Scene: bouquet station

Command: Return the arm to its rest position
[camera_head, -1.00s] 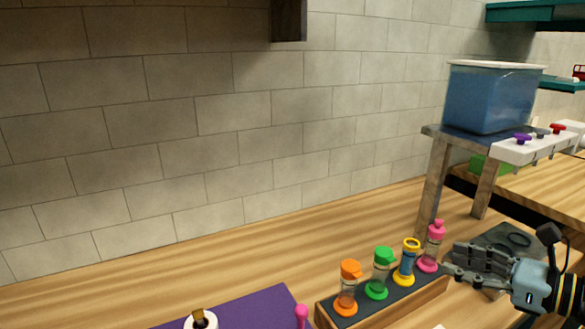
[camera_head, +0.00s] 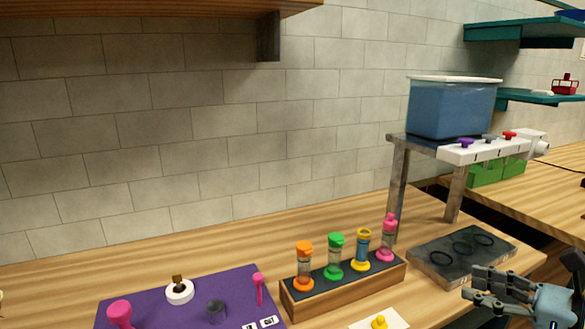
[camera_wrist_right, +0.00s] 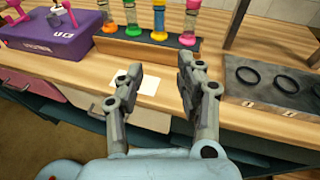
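My right gripper (camera_head: 490,285) is at the lower right of the head view, in front of the dark tray with rings. In the right wrist view its two fingers (camera_wrist_right: 160,85) stand apart with nothing between them, so it is open and empty. Below and beyond the fingers lie a white card (camera_wrist_right: 137,82) and the bench's front edge. My left gripper does not show in either view.
A wooden rack (camera_head: 335,294) holds several coloured vials. A dark ringed tray (camera_head: 440,262) lies right, below a blue tank (camera_head: 450,110) on a stand (camera_head: 399,180). A yellow-knobbed piece (camera_head: 380,322) sits on the card.

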